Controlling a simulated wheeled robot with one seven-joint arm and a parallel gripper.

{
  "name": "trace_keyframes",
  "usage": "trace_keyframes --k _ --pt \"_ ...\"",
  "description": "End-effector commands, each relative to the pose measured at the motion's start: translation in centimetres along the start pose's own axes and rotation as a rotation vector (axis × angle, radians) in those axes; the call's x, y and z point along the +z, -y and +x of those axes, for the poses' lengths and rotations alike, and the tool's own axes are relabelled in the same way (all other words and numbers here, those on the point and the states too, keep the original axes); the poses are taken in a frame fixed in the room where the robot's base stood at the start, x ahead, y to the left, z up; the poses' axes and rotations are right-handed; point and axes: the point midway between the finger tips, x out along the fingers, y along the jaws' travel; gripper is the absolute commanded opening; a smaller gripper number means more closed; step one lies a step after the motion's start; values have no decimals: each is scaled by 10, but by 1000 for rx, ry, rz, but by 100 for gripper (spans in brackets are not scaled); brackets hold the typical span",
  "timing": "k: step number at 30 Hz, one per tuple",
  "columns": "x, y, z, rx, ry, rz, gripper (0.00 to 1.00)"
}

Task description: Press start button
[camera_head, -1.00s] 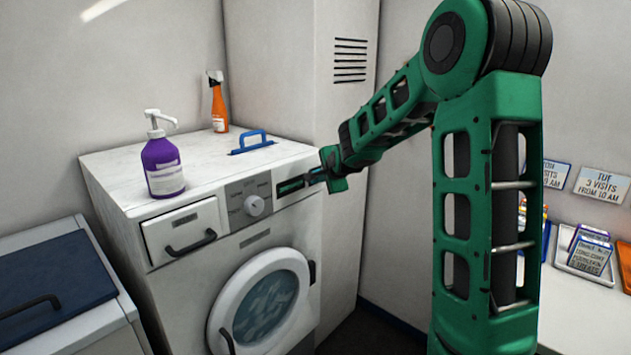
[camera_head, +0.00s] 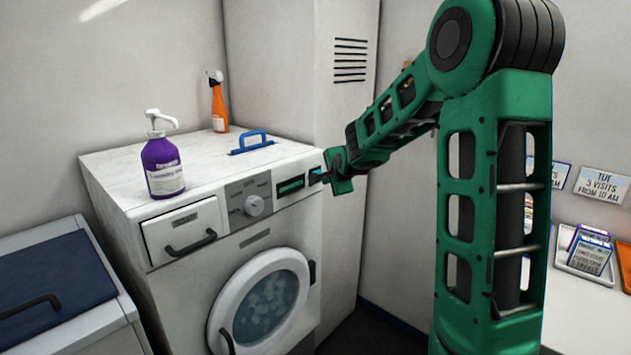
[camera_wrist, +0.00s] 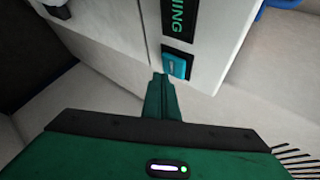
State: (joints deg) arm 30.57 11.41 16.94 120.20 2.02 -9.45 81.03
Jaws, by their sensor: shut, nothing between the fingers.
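The white washing machine (camera_head: 270,235) stands left of centre in the head view. Its control panel has a dark display (camera_head: 291,186) with green marks; in the wrist view the display (camera_wrist: 176,14) shows green letters ending in "NING". Beside it is the start button (camera_wrist: 177,66), a lit teal square with a pale mark; it also shows in the head view (camera_head: 314,175), partly hidden by my gripper. My gripper (camera_head: 325,177) is shut and empty, at the panel's right end. In the wrist view its fingertips (camera_wrist: 160,76) appear just off the button; contact cannot be told.
The round door (camera_head: 262,305) is shut, with pale shapes behind its glass. A dial (camera_head: 255,205) and a drawer (camera_head: 185,230) lie left of the display.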

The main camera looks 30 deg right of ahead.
Motion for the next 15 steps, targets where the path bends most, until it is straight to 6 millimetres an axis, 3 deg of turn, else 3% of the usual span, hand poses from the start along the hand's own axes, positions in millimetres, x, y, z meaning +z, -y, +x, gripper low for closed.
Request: trace_keyframes --k 8,15 --pt "-1 -1 -1 0 -1 0 0" --pt "-11 -10 -15 0 -1 0 0"
